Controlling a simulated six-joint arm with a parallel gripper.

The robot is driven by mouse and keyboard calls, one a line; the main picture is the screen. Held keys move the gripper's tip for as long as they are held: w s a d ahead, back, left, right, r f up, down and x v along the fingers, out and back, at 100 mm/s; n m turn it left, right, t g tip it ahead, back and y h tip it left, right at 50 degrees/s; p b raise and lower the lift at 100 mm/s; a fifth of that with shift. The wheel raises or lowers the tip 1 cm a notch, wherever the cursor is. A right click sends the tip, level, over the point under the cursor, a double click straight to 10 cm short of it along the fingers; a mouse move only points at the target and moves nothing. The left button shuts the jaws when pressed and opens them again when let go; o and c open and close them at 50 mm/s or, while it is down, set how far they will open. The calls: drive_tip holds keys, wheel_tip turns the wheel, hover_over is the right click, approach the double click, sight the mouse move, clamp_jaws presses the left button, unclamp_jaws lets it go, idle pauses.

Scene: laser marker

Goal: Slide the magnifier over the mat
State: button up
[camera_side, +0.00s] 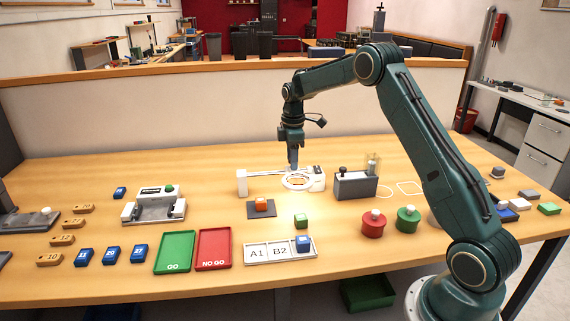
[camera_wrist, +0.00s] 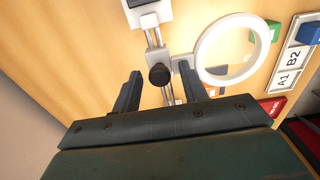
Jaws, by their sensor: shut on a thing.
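The magnifier is a white ring (camera_side: 284,182) on a slim rail (camera_side: 262,173) between two white end posts, near the right post in the side view. The ring (camera_wrist: 202,50) also shows large in the wrist view, with a black knob (camera_wrist: 160,75) on the rail beside it. My gripper (camera_side: 293,165) is shut on that knob, one finger on each side of it in the wrist view (camera_wrist: 160,82). The dark mat (camera_side: 262,214) lies in front of the rail, left of the ring in the side view, with an orange block (camera_side: 261,204) on it.
A grey box with a black knob (camera_side: 355,186) stands right of the rail. A green block (camera_side: 301,220), an A1/B2 tray (camera_side: 257,253), green (camera_side: 174,250) and red (camera_side: 213,248) trays lie in front. A white device (camera_side: 153,207) stands to the left.

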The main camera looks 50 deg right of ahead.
drive_tip(key=w+a+f, duration=0.1)
drive_tip(key=w+a, duration=0.6)
drive_tip(key=shift+f, duration=0.4)
drive_tip(key=o, duration=0.4)
drive_tip(key=shift+w, duration=0.1)
drive_tip(key=shift+a, duration=0.1)
idle(1.1)
wheel_tip(320, 180, up, 8)
drive_tip(key=shift+w+a+f, duration=0.1)
drive_tip(key=shift+w+f, duration=0.05)
drive_tip(key=shift+f, duration=0.1)
idle(0.8)
